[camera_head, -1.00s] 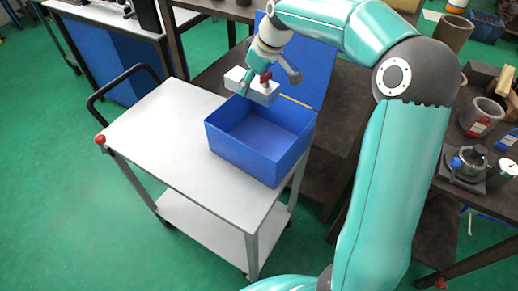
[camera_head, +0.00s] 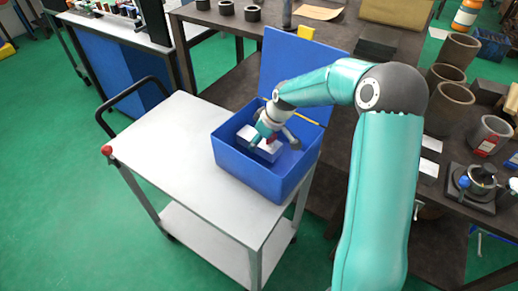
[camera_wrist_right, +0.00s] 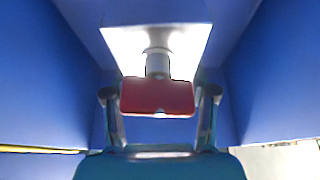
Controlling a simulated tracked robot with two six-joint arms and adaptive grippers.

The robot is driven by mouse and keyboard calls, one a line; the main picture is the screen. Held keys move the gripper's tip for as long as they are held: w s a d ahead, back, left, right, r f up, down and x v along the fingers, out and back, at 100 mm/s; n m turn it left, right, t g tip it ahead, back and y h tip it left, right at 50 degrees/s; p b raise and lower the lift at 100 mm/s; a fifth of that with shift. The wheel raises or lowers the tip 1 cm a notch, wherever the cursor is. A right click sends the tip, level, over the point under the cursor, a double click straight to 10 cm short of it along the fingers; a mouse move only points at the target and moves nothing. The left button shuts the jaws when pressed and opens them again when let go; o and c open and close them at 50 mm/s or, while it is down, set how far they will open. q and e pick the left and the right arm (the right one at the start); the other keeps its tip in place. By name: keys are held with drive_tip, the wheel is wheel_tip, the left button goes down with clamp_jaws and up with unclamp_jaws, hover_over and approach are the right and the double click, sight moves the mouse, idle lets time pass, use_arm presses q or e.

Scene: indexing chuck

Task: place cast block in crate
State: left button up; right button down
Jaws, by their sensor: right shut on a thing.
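The cast block (camera_head: 258,150) is pale grey and box-shaped. In the head view it is inside the open blue crate (camera_head: 247,181), below the rim. In the right wrist view the block's pale face (camera_wrist_right: 120,40) shows with a short grey stem and a red piece (camera_wrist_right: 158,96) on it. My right gripper (camera_head: 266,137) reaches down into the crate and is shut on the red piece. In the right wrist view its fingers (camera_wrist_right: 160,100) stand on both sides of the red piece. I cannot tell whether the block touches the crate floor. My left gripper is out of view.
The crate stands on a grey trolley (camera_head: 170,140) with a black handle; its raised blue lid (camera_head: 300,65) is behind it. The trolley top left of the crate is clear. A dark bench at the right holds several brown cylinders (camera_head: 447,100) and a metal fixture (camera_head: 475,185).

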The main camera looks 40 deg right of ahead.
sight(259, 150)
drive_tip(key=shift+f, duration=2.1)
drive_tip(key=shift+c, duration=1.7)
unclamp_jaws()
drive_tip(key=shift+s, duration=0.1)
